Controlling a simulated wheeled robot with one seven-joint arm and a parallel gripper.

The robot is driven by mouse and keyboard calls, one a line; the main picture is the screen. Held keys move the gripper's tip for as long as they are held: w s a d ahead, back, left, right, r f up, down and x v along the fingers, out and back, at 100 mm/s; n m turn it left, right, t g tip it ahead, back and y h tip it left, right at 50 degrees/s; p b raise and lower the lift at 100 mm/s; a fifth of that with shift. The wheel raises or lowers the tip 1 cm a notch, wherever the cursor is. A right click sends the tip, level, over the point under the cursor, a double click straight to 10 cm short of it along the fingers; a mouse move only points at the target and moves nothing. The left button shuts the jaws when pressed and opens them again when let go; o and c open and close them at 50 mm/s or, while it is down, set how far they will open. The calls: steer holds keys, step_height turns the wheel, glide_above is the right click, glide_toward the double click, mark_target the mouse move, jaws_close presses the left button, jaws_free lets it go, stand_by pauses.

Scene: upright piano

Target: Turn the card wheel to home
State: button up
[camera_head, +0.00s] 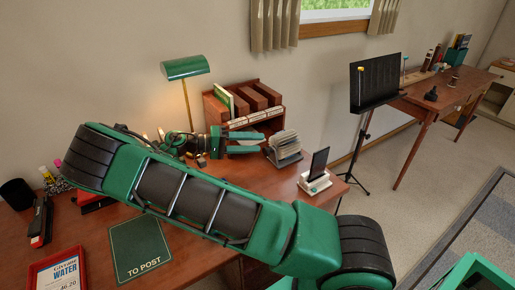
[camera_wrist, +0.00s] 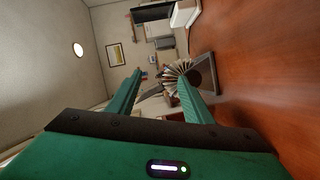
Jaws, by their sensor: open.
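The card wheel (camera_head: 285,142), a rotary file of fanned pale cards on a dark stand, sits on the desk right of the wooden organizer. It also shows in the wrist view (camera_wrist: 178,70), ahead of the fingertips, with its dark side plate to the right. My gripper (camera_head: 260,142) is open, with its two green fingers pointing at the wheel. In the wrist view, the gap between the fingertips (camera_wrist: 161,78) is empty and the wheel lies beyond it. Whether a fingertip touches the cards cannot be told. The home mark on the wheel is too small to make out.
A wooden organizer (camera_head: 235,102) with drawers stands behind my gripper, beside a green desk lamp (camera_head: 185,68). A phone on a white stand (camera_head: 317,178) is right of the wheel. A "TO POST" mat (camera_head: 140,247) lies on the desk (camera_head: 200,262) at front left.

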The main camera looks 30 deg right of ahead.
steer(key=s+a+r, duration=0.2)
steer(key=a+r, duration=0.2)
steer(key=a, duration=0.3)
steer(key=shift+r, duration=0.15)
steer(key=shift+a, duration=0.1)
